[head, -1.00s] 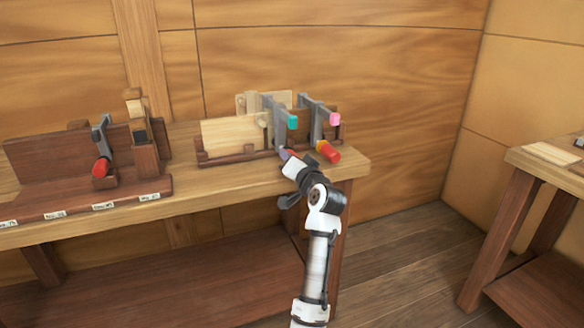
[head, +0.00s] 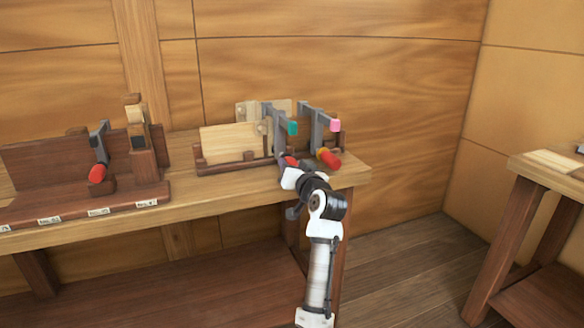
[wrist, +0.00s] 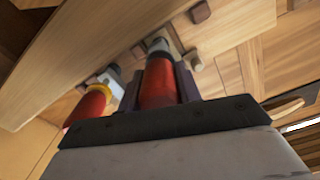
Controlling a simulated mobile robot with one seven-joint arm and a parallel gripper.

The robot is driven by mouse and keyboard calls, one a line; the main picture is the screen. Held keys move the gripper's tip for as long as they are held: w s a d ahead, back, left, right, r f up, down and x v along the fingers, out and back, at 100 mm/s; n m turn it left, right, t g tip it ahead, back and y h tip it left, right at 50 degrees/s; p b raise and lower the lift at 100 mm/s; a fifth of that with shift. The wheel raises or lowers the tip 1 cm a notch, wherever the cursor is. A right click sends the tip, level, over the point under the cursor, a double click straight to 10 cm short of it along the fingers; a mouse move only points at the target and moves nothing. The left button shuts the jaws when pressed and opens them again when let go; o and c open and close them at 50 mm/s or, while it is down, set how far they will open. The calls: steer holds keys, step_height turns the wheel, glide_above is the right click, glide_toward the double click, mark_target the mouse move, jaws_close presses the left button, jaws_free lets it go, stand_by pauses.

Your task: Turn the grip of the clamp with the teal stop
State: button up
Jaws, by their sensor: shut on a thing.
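The clamp with the teal stop (head: 292,128) stands on the wooden rack at the right end of the bench, its grey bar upright. Its red grip (wrist: 158,84) sits between the two dark fingers of my gripper (wrist: 160,90) in the wrist view. My gripper is shut on this grip. In the head view my gripper (head: 289,168) hides most of the grip; only a bit of red shows. A second clamp with a pink stop (head: 335,125) stands just to the right. Its red grip (head: 329,159) has a yellow collar (wrist: 103,88) and is apart from my fingers.
A pale board (head: 230,138) stands in the rack left of the clamps. A dark rack (head: 80,205) with labels and another red-gripped clamp (head: 97,173) is at the left of the bench. Another table (head: 540,170) stands at the right, with open floor between.

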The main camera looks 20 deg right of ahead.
steer(key=shift+r, duration=0.15)
steer(key=o, duration=1)
steer(key=shift+w, duration=0.1)
steer(key=s+b, duration=0.1)
steer(key=s, duration=1.3)
steer(key=shift+d, duration=0.2)
steer(key=shift+w, duration=0.1)
